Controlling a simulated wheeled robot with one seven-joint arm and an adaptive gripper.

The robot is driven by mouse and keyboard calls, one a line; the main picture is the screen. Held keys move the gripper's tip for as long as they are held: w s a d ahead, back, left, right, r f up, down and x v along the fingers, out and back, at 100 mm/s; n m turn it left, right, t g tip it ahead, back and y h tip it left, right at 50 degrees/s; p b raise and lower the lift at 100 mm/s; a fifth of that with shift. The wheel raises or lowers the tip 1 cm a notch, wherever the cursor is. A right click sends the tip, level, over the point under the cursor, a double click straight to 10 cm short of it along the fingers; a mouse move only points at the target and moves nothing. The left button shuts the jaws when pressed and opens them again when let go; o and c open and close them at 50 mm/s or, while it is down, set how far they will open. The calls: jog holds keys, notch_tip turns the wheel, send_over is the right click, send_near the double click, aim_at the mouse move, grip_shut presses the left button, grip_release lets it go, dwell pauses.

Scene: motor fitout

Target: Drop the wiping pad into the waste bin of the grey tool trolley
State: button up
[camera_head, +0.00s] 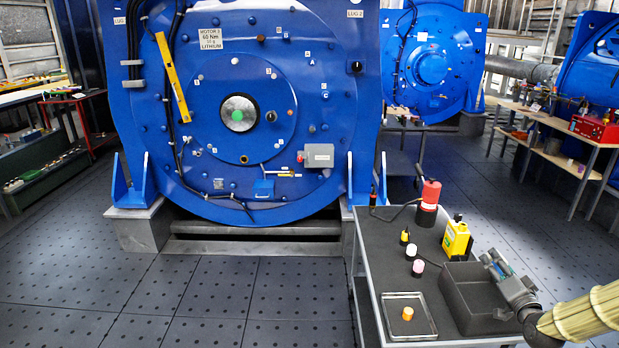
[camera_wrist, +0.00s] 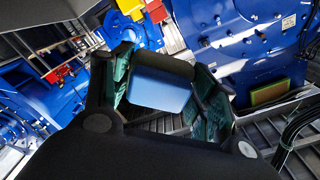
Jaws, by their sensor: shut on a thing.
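The wiping pad (camera_wrist: 160,88) is a light blue block between the fingers of my gripper (camera_wrist: 165,95) in the wrist view. My gripper (camera_head: 494,264) is shut on it. In the head view my gripper comes in from the right, over the dark open waste bin (camera_head: 450,298) on the grey tool trolley (camera_head: 385,236). The pad is small and hard to make out there. The bin stands at the trolley top's right side. My arm hides part of its right side, and its floor is only partly seen.
A shallow clear tray (camera_head: 424,324) with an orange-topped item lies left of the bin. A yellow bottle (camera_head: 456,240), a red canister (camera_head: 428,202) and small capped pots (camera_head: 411,252) stand behind. The big blue motor (camera_head: 290,110) is beyond. The floor at left is clear.

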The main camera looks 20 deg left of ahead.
jog(key=shift+y, duration=0.3)
jog(key=w+d, duration=0.1)
jog(key=w+d+r, duration=0.1)
jog(key=w, duration=0.1)
jog(key=shift+w+d+b, duration=0.25)
jog(key=shift+b, duration=0.1)
notch_tip(320, 180, down, 6)
jog(key=b, duration=0.3)
jog(key=shift+r, duration=0.1)
jog(key=o, duration=1.1)
jog(key=shift+o, duration=0.2)
jog(key=v, duration=1.2)
jog(key=shift+r, duration=0.1)
